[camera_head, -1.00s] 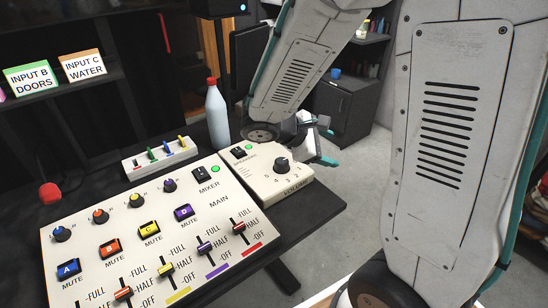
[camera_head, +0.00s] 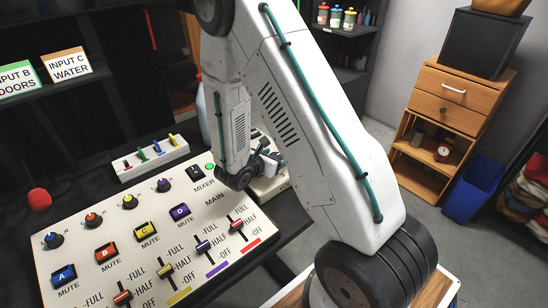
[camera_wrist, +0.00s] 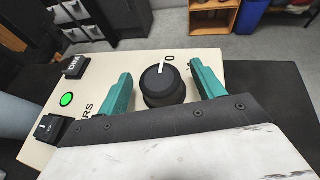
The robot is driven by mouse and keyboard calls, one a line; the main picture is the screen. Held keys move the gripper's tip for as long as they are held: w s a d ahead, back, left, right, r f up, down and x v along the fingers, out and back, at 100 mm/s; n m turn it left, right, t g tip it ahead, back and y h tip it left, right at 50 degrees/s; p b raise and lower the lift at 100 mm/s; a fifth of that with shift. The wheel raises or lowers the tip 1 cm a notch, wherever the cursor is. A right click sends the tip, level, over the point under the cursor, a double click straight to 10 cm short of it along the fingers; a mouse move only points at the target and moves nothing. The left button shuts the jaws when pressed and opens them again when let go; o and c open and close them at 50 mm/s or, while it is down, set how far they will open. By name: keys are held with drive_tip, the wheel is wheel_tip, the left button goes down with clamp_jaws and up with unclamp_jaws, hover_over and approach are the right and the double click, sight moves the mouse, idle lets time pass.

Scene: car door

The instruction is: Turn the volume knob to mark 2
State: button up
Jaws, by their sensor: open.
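The volume knob (camera_wrist: 162,86) is black and round, with a white pointer line, and sits on a cream speaker box (camera_wrist: 142,55). In the wrist view its pointer faces away from my gripper, close to a printed 0; the other marks are hidden or out of view. My gripper (camera_wrist: 160,70) is open, with one teal finger on each side of the knob. Small gaps appear between the fingers and the knob, but I cannot tell their height against it. In the head view my arm hides the knob, and only an edge of the speaker box (camera_head: 268,188) shows.
The box also carries a DIM button (camera_wrist: 75,65), a green light (camera_wrist: 67,99) and a black switch (camera_wrist: 48,128). A large mixer panel (camera_head: 75,222) with knobs, buttons and sliders lies to the left. A small slider box (camera_head: 150,160) and a bottle (camera_head: 203,110) stand behind.

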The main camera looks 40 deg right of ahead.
drive_tip(key=shift+x, duration=1.35)
